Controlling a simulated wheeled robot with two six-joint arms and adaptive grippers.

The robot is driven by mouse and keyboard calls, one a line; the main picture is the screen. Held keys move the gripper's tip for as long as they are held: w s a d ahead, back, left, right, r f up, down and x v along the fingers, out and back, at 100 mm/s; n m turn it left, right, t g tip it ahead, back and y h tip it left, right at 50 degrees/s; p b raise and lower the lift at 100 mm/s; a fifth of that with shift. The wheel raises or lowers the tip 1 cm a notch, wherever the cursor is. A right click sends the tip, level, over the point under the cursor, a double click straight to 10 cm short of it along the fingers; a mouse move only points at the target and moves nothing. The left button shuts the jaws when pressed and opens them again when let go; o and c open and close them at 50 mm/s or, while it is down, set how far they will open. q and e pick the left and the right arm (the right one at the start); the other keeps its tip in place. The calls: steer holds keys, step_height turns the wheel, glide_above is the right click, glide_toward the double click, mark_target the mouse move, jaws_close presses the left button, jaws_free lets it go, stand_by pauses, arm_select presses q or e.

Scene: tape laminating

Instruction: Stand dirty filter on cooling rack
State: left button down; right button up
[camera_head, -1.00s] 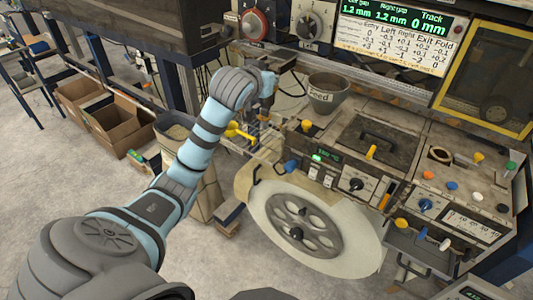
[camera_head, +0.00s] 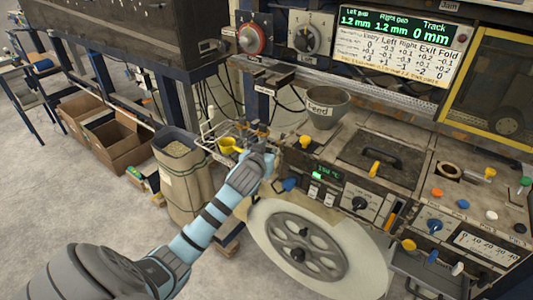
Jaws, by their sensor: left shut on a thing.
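My left arm reaches in from the lower left. Its gripper (camera_head: 258,148) is at the left end of the machine, beside a wire rack (camera_head: 212,140) that looks like the cooling rack. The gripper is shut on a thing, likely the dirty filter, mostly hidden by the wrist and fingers. I cannot tell whether it touches the rack. A yellow scoop-like item (camera_head: 230,146) lies at the rack, just left of the gripper. My right gripper is not in view.
A grey bowl (camera_head: 327,106) stands behind the gripper on the machine top. A large spoked wheel (camera_head: 300,248) is in front. A sack of pellets (camera_head: 180,178) and cardboard boxes (camera_head: 110,135) stand left. Knobs and levers crowd the panel to the right.

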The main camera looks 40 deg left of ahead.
arm_select(q)
steer(key=shift+s, duration=0.2)
steer(key=c, duration=1.6)
jaws_free()
steer(key=shift+c, duration=0.2)
steer(key=o, duration=0.3)
steer(key=shift+w+f, duration=0.1)
steer(key=shift+w, duration=0.05)
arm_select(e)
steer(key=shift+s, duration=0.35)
